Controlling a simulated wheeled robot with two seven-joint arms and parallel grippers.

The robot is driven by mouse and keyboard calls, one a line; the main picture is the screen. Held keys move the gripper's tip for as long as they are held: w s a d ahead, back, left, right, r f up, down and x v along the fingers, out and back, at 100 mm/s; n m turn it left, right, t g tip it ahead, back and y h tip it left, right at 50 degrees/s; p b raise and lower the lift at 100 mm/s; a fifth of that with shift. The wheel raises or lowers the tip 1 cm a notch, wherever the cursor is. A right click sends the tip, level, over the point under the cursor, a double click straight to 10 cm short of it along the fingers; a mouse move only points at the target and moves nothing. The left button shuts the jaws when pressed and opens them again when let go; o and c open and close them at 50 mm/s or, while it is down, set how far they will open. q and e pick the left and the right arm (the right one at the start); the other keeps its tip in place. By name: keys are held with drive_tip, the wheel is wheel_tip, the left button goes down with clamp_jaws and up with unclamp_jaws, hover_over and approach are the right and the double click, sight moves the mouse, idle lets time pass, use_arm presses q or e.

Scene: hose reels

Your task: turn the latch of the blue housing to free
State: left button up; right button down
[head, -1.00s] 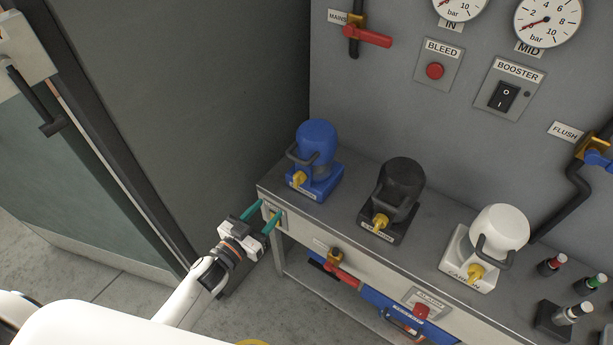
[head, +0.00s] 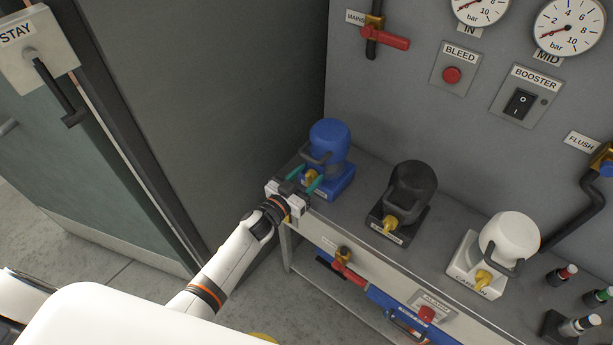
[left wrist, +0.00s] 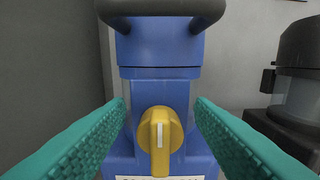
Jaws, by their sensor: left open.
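The blue housing (head: 329,144) stands at the left end of the bench, with a dark handle across its front. Its yellow latch (head: 311,177) is low on the front. In the left wrist view the latch (left wrist: 160,140) is a yellow knob with a white mark pointing upright, above a partly cut-off label. My left gripper (head: 308,180) is open in front of the housing. Its teal fingers (left wrist: 160,130) lie on either side of the latch, with gaps visible and no contact seen. My right gripper is not in view.
A black housing (head: 413,188) and a white housing (head: 510,240) stand to the right on the bench (head: 352,215). A red-handled valve (head: 347,271) is on the bench front below. A grey wall (head: 215,90) rises to the left.

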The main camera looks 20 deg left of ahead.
use_arm(q)
drive_tip(key=c, duration=1)
drive_tip(key=shift+o, duration=0.2)
drive_tip(key=shift+m, duration=0.4)
drive_tip(key=m, duration=0.1)
drive_tip(key=m+b, duration=0.1)
drive_tip(key=m, duration=0.1)
drive_tip(key=shift+s+d+f+m+b, duration=0.15)
drive_tip(key=shift+d+f+m+b, duration=0.1)
drive_tip(key=shift+m+b, duration=0.15)
drive_tip(key=m, duration=0.1)
drive_tip(key=m+b, duration=0.1)
drive_tip(key=m, duration=0.1)
drive_tip(key=m+b, duration=0.1)
drive_tip(key=shift+s+d+f+m, duration=0.1)
drive_tip(key=shift+d+f+m, duration=0.05)
drive_tip(key=shift+d+m, duration=0.15)
drive_tip(key=m, duration=0.1)
drive_tip(key=m+b, duration=0.1)
drive_tip(key=m, duration=0.1)
drive_tip(key=m+b, duration=0.1)
drive_tip(key=shift+d+f, duration=0.15)
drive_tip(key=shift+f, duration=0.15)
drive_tip(key=m+b, duration=0.1)
drive_tip(key=m, duration=0.1)
drive_tip(key=m+b, duration=0.1)
drive_tip(key=m, duration=0.1)
drive_tip(key=shift+s+f+m, duration=0.1)
drive_tip(key=shift+f+m, duration=0.1)
drive_tip(key=shift+m, duration=0.1)
